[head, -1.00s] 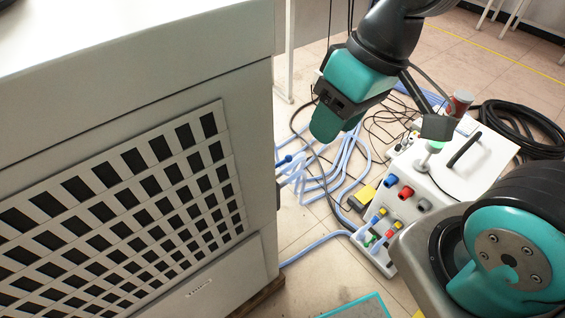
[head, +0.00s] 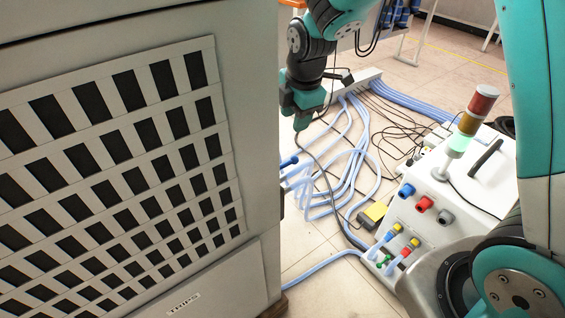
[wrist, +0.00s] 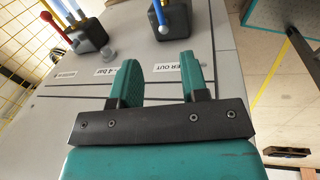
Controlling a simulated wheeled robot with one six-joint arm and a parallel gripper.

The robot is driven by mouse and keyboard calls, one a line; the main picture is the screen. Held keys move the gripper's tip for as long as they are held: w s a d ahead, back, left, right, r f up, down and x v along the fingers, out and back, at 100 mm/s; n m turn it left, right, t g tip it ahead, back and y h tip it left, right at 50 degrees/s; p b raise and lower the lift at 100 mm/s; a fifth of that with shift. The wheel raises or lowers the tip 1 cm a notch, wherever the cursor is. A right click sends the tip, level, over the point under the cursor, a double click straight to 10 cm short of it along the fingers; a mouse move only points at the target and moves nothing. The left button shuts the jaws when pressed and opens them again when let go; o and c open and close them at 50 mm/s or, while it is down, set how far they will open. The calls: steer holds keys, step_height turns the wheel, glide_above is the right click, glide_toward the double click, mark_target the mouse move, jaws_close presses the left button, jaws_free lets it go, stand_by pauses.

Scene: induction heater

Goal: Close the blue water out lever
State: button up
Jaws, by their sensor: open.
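The blue water out lever (wrist: 159,14) shows at the top of the wrist view, on a dark valve block (wrist: 176,22) fixed to a grey panel. A label partly reading "ER OUT" (wrist: 165,68) lies below it, partly hidden by a finger. A blue handle at the cabinet's edge (head: 289,161) in the head view looks like this lever. My gripper (wrist: 161,66) is open and empty, its two teal fingers pointing toward the panel on the lever's side and apart from the lever. In the head view my gripper (head: 302,115) hangs beyond the cabinet, above the blue handle.
A red lever (wrist: 54,26) on another dark block (wrist: 88,32) is at the upper left in the wrist view. The grilled grey cabinet (head: 262,130) fills the head view's left. Blue hoses (head: 352,150) cross the floor toward a white unit (head: 490,175) with a signal light (head: 470,118).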

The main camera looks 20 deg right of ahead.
steer(key=n, duration=0.1)
steer(key=b, duration=0.3)
glide_toward(282, 165)
steer(key=f, duration=0.3)
steer(key=w+f, duration=0.1)
steer(key=f, duration=0.4)
steer(key=shift+w+a+f, duration=0.2)
steer(key=shift+w+f, duration=0.1)
steer(key=shift+w, duration=0.1)
jaws_close()
